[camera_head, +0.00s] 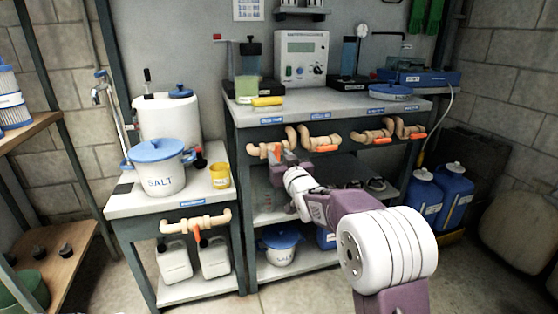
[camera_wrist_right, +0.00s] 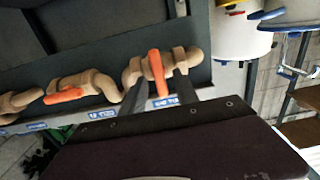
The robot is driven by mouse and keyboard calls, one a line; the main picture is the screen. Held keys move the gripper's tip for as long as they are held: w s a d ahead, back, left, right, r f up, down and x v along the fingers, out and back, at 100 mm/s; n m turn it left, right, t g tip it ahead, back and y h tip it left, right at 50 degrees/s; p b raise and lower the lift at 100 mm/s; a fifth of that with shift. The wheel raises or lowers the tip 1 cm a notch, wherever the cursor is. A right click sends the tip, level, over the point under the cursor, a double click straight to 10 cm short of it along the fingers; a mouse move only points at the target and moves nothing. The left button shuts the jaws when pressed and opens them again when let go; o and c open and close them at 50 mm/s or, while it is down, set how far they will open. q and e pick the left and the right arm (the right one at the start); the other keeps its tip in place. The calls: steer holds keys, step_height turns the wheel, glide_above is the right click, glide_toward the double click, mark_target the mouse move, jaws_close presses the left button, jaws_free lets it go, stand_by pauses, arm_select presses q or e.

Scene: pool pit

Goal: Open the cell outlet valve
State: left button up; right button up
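A row of tan pipe valves with orange handles runs along the front of the workbench. The label wording is too small to read, so I cannot tell which is the cell outlet valve. My right gripper (camera_head: 284,160) is at the leftmost bench valve (camera_head: 262,150). In the right wrist view its orange handle (camera_wrist_right: 157,72) lies across the pipe, between the two dark fingers of my right gripper (camera_wrist_right: 159,86). The fingers are apart; contact with the handle cannot be told. The neighbouring valve's orange handle (camera_wrist_right: 64,95) lies along its pipe. My left gripper is not in view.
A lower side table (camera_head: 145,206) at the left holds a salt bucket (camera_head: 158,172) and a yellow cup (camera_head: 220,175); another orange-handled valve (camera_head: 195,224) is on its front. A control box (camera_head: 300,58) stands on the bench. Blue jugs (camera_head: 455,190) stand at the right.

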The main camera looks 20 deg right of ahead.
steer(key=shift+w, duration=0.45)
jaws_close()
